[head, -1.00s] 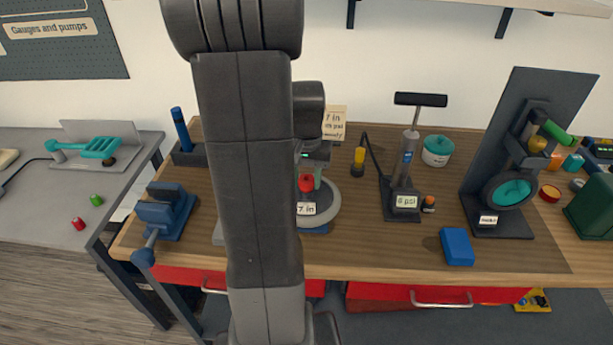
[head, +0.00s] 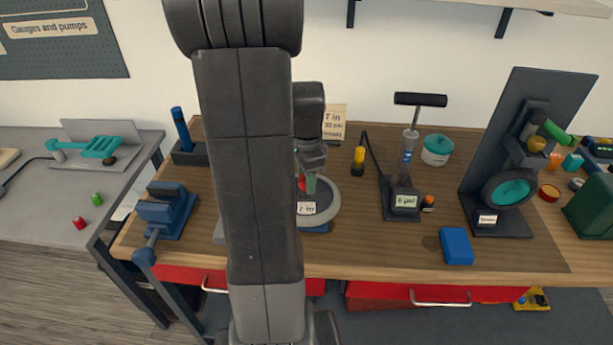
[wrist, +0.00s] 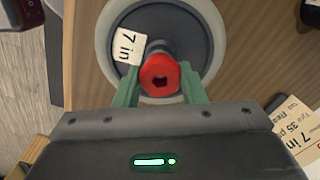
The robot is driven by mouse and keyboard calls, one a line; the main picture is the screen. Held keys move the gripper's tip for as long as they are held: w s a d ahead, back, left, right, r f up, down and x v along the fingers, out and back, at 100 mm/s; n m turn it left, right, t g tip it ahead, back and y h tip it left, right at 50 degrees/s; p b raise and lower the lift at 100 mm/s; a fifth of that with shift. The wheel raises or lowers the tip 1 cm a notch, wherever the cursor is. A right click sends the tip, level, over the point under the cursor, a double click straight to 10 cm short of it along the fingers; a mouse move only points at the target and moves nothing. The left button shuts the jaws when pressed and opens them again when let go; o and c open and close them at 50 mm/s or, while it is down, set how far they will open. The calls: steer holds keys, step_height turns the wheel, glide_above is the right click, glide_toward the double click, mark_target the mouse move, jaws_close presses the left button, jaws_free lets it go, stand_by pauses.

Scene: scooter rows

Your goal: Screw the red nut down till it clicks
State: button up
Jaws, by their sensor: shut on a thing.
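The nut's hole faces the wrist camera. In the head view the wheel (head: 331,211) lies on the wooden bench, and the red nut (head: 302,184) is partly hidden behind my arm and gripper (head: 309,186). I cannot tell how far down the nut sits.
A pump with a gauge (head: 405,200) stands right of the wheel, beside a yellow-handled tool (head: 359,160). A note card (head: 335,122) stands behind. A blue vise (head: 166,212) is at the left. A blue block (head: 456,246) lies at the front right, with bare bench around it.

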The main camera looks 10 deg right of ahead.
steer(key=shift+r, duration=0.1)
steer(key=o, duration=1)
steer(key=shift+o, duration=0.2)
step_height(320, 180, up, 14)
steer(key=shift+b, duration=0.35)
steer(key=n+p, duration=0.5)
steer(key=n, duration=1.6)
steer(key=shift+n, duration=0.4)
